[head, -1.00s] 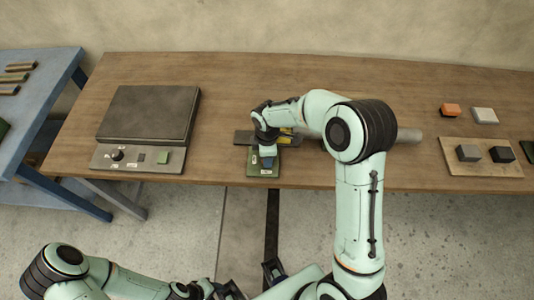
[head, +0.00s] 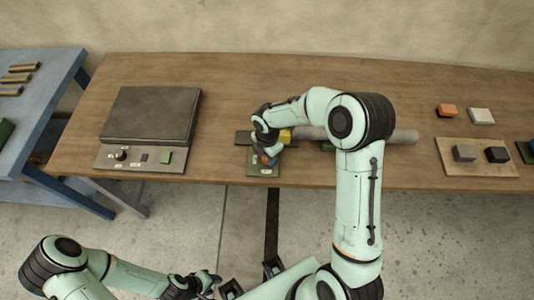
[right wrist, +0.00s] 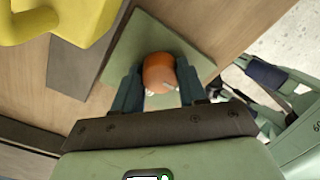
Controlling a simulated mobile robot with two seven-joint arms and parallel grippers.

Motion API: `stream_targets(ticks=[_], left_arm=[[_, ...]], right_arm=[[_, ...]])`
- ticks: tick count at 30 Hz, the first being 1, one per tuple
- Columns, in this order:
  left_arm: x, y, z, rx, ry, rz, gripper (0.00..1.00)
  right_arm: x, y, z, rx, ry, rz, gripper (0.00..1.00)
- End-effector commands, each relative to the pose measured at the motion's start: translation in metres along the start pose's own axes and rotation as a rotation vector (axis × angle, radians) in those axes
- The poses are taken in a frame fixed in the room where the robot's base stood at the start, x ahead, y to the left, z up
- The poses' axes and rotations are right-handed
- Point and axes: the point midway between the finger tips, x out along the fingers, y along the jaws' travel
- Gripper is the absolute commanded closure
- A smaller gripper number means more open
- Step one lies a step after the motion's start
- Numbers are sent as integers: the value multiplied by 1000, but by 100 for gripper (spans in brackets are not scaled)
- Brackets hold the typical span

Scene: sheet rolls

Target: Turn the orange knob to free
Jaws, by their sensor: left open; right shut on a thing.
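The orange knob (right wrist: 158,73) sits on a green plate (right wrist: 190,50) in the right wrist view. In the head view the plate (head: 263,170) lies at the table's front edge, with pale labels too small to read. My right gripper (right wrist: 159,90) is shut on the knob, one finger on each side. In the head view this gripper (head: 267,156) covers most of the knob. A small pale mark shows on the knob's near side. My left gripper (head: 252,278) is open and empty, low in front of the table.
A yellow block (right wrist: 60,20) is close beside the right gripper, next to a grey roll (head: 405,137). A dark-topped device (head: 150,115) with a black knob stands left. A wooden board (head: 480,168) with grey and black blocks lies right. The back middle is clear.

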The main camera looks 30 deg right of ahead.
Motion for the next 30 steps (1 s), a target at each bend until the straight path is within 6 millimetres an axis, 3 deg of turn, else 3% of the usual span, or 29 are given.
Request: stream_targets(ticks=[14,15,17,26,30], left_arm=[[-1,0,0,0,0,0,57],[-1,0,0,0,0,0,57],[-1,0,0,0,0,0,57],[-1,0,0,0,0,0,57],[-2,1,-1,0,1,0,57]], right_arm=[[-1,1,0,-16,-1,3,89],[-1,1,0,-16,-1,3,52],[-1,1,0,-16,-1,2,33],[-1,0,0,-14,0,1,33],[-12,1,0,-14,-1,3,33]])
